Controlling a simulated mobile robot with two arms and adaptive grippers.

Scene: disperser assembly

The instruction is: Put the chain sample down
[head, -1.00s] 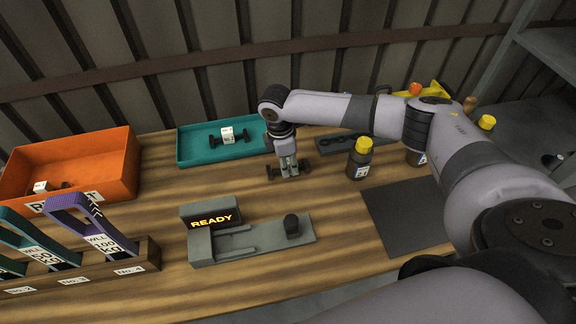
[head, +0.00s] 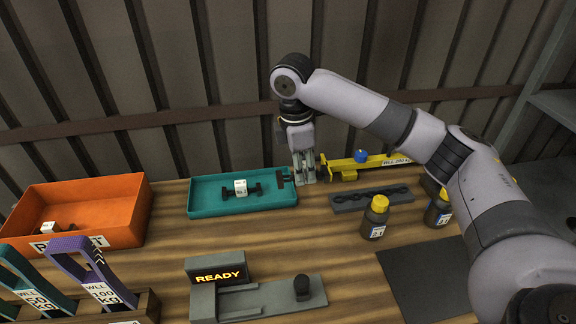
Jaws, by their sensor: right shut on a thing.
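My right gripper (head: 305,179) points down at the right end of the teal tray (head: 205,209). It is shut on a dark chain sample (head: 283,179), whose one end sticks out to the left over the tray's right part. The gripper hides the rest of it, and I cannot tell whether it touches the tray. Another dark chain sample with a white tag (head: 241,188) lies in the middle of the tray. My left gripper is not in view.
An orange bin (head: 112,207) with a tagged piece stands left. A yellow tool (head: 345,171), a dark grooved holder (head: 372,199) and yellow-capped bottles (head: 374,220) are to the right. The tester (head: 220,273) reads READY in front. Wood between tray and tester is clear.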

